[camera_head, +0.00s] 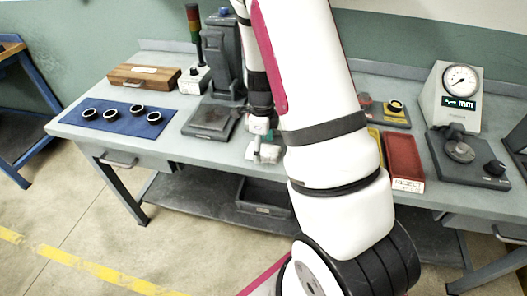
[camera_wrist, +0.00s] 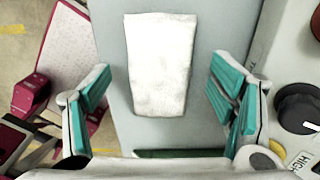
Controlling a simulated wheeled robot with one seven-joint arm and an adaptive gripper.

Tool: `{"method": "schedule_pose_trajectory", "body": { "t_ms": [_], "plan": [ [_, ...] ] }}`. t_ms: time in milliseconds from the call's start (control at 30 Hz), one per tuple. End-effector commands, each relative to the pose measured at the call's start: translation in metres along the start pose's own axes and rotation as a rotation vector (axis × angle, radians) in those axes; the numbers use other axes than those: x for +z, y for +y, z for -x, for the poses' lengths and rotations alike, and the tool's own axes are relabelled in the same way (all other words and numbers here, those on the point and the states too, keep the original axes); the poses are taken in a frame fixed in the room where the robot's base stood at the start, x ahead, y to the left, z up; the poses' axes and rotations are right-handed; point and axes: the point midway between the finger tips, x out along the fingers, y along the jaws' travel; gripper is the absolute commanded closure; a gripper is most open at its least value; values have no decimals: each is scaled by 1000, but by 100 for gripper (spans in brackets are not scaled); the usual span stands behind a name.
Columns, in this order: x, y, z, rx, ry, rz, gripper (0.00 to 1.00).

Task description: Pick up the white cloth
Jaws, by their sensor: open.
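The white cloth (camera_wrist: 158,62) lies flat on the grey bench top (camera_wrist: 210,30) in the wrist view, as an upright rectangle. My gripper (camera_wrist: 160,82) is open, with one teal-padded finger on each side of the cloth. The cloth lies between and beyond the fingertips in the picture; nothing is held. The height of the fingers above the bench is hard to judge. In the head view my gripper (camera_head: 264,148) is small near the bench's front edge, partly covered by my arm, and I cannot make out the cloth there.
A blue mat (camera_head: 118,123) with several dark rings lies left, by a wooden box (camera_head: 144,76). A dark grey machine (camera_head: 226,60) stands behind my gripper. Right are a red tray (camera_head: 404,158) and a dial gauge (camera_head: 459,82). A dark round knob (camera_wrist: 297,108) is right of my gripper.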

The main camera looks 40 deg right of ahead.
Motion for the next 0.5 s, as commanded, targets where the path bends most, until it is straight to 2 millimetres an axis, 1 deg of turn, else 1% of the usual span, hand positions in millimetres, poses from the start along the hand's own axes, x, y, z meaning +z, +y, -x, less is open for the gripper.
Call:
{"method": "schedule_pose_trajectory", "body": {
  "t_ms": [133,167,200,267,300,333,500],
  "plan": [
    [0,0,0,0,0,0,22],
    [0,0,0,0,0,0,29],
    [0,0,0,0,0,0,38],
    [0,0,0,0,0,0,52],
    [0,0,0,0,0,1,61],
    [0,0,0,0,0,0,68],
    [0,0,0,0,0,1,68]
  ]
}}
